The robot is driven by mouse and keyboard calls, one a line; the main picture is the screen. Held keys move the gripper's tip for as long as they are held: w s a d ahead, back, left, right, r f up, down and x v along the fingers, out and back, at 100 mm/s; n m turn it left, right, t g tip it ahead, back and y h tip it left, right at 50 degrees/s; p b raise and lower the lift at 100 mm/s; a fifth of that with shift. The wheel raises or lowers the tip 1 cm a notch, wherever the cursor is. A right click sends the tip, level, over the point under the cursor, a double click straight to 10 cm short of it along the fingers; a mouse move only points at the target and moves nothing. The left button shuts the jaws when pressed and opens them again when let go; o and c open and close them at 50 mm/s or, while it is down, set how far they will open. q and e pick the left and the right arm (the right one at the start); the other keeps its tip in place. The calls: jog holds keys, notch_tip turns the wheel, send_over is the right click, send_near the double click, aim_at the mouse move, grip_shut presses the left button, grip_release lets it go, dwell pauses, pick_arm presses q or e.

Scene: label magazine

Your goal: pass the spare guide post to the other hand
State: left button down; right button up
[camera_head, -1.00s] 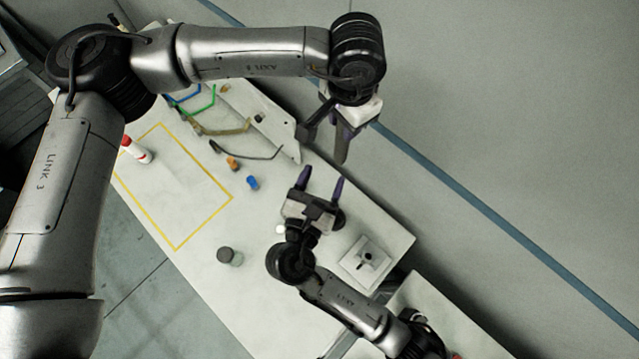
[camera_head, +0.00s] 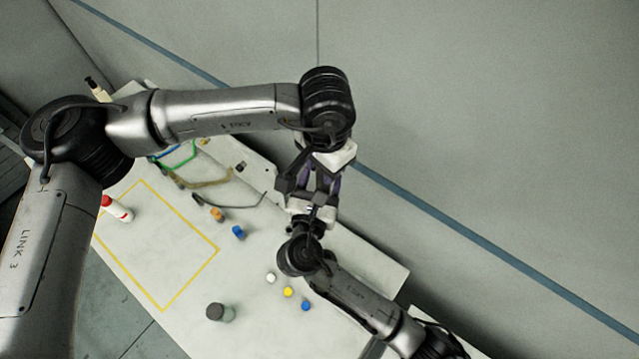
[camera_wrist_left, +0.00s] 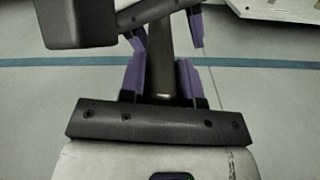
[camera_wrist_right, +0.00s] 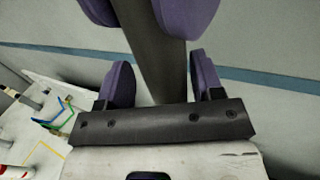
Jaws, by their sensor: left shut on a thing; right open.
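The spare guide post is a plain dark grey bar. In the left wrist view the guide post (camera_wrist_left: 163,62) runs between the purple fingers of my left gripper (camera_wrist_left: 162,82), which is shut on it. My right gripper (camera_wrist_right: 163,80) has its fingers apart on either side of the post (camera_wrist_right: 155,50) in the right wrist view; the left gripper's purple fingers show at the top there. In the head view my left gripper (camera_head: 320,178) and right gripper (camera_head: 312,202) face each other closely, and most of the post is hidden between them.
Below lies a white table (camera_head: 255,335) with a yellow outlined area (camera_head: 190,184). A wall rises behind.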

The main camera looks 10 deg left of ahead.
pick_arm(q)
jog(key=shift+d, duration=0.1)
pick_arm(e)
jog(key=shift+a, duration=0.15)
jog(key=c, duration=1)
pick_arm(q)
jog(key=c, duration=1.1)
grip_release()
jog(key=shift+s+d, duration=0.1)
jog(key=shift+c, duration=0.2)
pick_arm(e)
jog(key=shift+s+r, duration=0.1)
grip_shut()
pick_arm(q)
jog(key=o, duration=0.4)
jog(key=shift+r, duration=0.1)
